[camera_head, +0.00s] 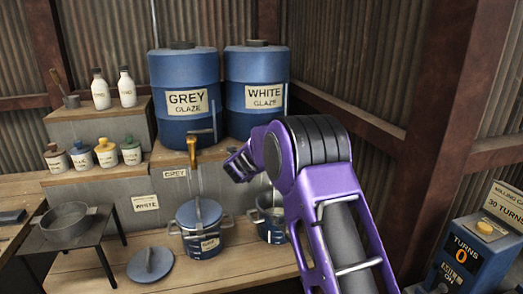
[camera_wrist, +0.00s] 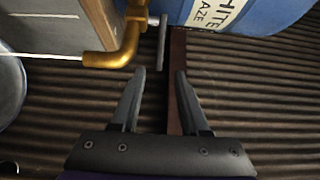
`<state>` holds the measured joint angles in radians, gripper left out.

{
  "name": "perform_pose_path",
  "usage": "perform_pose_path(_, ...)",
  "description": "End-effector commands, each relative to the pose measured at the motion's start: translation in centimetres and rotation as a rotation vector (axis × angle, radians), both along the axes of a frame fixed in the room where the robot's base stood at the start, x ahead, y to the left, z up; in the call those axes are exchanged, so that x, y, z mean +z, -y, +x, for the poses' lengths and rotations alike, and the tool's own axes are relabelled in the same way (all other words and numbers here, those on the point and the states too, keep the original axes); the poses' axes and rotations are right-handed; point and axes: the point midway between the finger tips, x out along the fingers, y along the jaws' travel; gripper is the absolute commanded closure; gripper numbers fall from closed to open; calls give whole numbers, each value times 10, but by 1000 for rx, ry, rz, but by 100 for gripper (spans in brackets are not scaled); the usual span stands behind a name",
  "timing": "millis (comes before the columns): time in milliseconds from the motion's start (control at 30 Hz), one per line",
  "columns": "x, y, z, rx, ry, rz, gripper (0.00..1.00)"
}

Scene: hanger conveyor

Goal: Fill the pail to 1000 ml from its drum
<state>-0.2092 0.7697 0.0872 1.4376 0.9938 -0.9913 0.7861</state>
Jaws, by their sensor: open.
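The blue grey-glaze drum (camera_head: 184,98) and blue white-glaze drum (camera_head: 258,85) stand side by side on a raised bench. A brass tap (camera_head: 192,150) hangs below the grey-glaze drum. One pail (camera_head: 208,243) with a blue round top stands below that tap; another pail (camera_head: 270,228) stands to its right, partly hidden by my arm. My gripper (camera_head: 240,165) is in front of the white-glaze drum. In the wrist view my gripper (camera_wrist: 154,75) is open and empty, just short of a grey tap lever (camera_wrist: 162,45) beside a brass tap (camera_wrist: 122,50). I cannot read the pails' levels.
A loose round lid (camera_head: 150,263) lies on the lower bench. A grey bowl (camera_head: 66,221) sits on a dark stand at left. White bottles (camera_head: 101,91) and small jars (camera_head: 105,153) stand on shelves. A blue turns-counter machine (camera_head: 462,258) stands at right.

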Motion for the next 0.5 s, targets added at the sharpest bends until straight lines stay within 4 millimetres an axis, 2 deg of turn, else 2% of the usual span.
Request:
perform_pose_path(100,0,-16,-26,4,0,-1,55)
perform_pose_path(300,0,-36,-64,1,1,0,55)
perform_pose_path(500,0,-47,-85,1,1,0,55)
